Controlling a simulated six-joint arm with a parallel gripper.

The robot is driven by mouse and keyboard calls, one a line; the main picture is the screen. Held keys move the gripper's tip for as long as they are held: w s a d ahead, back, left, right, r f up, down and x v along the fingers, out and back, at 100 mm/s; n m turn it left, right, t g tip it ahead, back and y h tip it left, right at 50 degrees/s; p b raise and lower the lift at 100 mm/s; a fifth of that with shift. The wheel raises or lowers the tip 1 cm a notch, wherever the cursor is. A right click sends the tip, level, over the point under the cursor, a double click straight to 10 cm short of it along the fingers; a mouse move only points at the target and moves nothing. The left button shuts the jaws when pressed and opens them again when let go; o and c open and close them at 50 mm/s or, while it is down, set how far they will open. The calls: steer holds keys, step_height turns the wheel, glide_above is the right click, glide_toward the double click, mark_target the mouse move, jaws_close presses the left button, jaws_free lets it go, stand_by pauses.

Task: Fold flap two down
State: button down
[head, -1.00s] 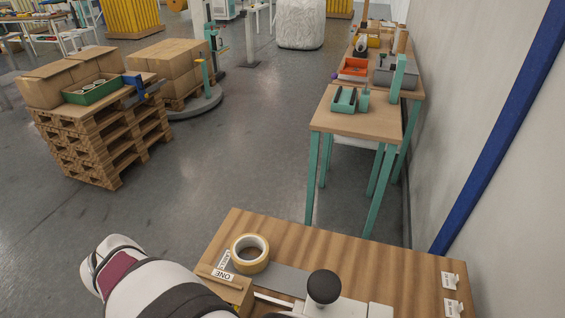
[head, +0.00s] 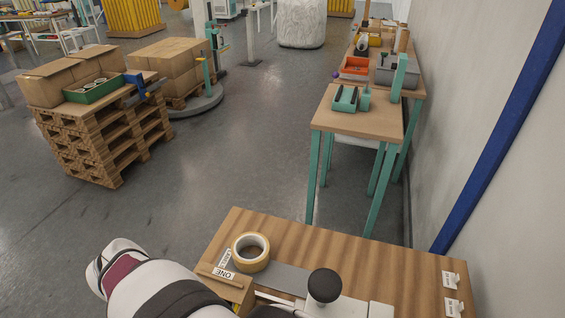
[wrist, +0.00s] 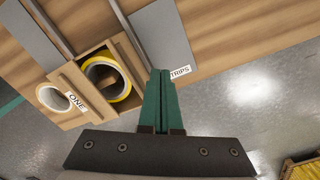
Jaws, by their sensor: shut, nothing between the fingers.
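My gripper (wrist: 160,100) has two teal fingers pressed together with nothing between them. It is over the table's end, beside a small wooden box (wrist: 72,75) in the wrist view. The box also shows at the near edge in the head view (head: 232,290), partly behind my white arm. A label (wrist: 76,100) reading "ONE" is on a flat piece at the box. A yellow-edged ring (wrist: 122,88) shows through the wooden frame, and a paler ring (wrist: 44,97) lies left of the label. No label for flap two is readable, so I cannot tell its position.
A tan tape roll (head: 265,262) lies on the wooden table (head: 390,270) just beyond the box. A "STRIPS" label (wrist: 180,72) is near the table edge. A black knob (head: 324,286) stands to the right. The table's right part is mostly clear.

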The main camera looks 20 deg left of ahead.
steer(key=shift+f, duration=0.6)
steer(key=w, duration=0.9)
steer(key=shift+w, duration=0.1)
stand_by(0.7)
step_height(320, 180, up, 7)
stand_by(0.6)
